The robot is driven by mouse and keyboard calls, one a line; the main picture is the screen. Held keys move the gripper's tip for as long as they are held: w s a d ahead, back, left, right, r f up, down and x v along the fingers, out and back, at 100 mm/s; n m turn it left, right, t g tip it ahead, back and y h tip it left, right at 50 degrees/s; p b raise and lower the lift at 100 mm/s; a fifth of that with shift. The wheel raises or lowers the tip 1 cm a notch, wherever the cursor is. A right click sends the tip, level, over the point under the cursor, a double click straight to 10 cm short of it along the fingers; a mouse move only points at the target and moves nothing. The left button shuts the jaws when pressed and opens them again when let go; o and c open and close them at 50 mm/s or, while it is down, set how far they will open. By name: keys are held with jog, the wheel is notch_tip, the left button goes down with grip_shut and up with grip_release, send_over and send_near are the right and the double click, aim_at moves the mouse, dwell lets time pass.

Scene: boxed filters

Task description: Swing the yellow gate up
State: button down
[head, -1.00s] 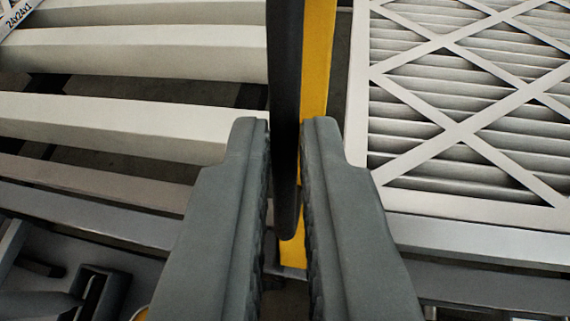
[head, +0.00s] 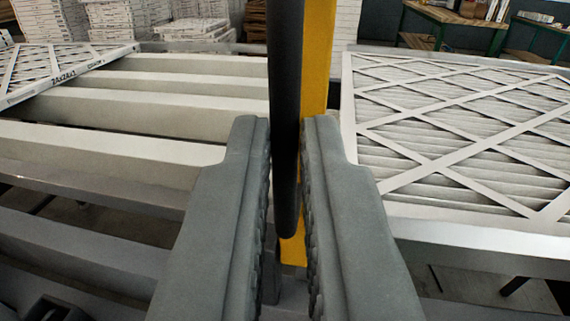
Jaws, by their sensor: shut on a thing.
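The yellow gate (head: 316,75) shows as an upright yellow bar in the middle of the head view, running out of the top of the picture. A dark rounded handle or bar (head: 286,90) runs along its left side. My gripper (head: 286,135) is shut on this dark bar, one finger on each side. The bar's rounded lower end shows between the fingers. The lower end of the yellow bar shows behind it, partly hidden by the right finger.
Pale conveyor slats (head: 150,110) lie left of the gate. A white-framed filter (head: 450,150) lies to the right, close by, and another filter (head: 50,75) lies at the far left. Stacked white boxes (head: 190,28) and a green-legged table (head: 450,25) stand behind.

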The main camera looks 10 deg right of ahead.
jog(key=shift+s+f, duration=0.1)
jog(key=shift+f, duration=0.2)
jog(key=c, duration=1.5)
grip_release()
jog(key=shift+a, duration=0.1)
jog(key=shift+s+r, duration=0.1)
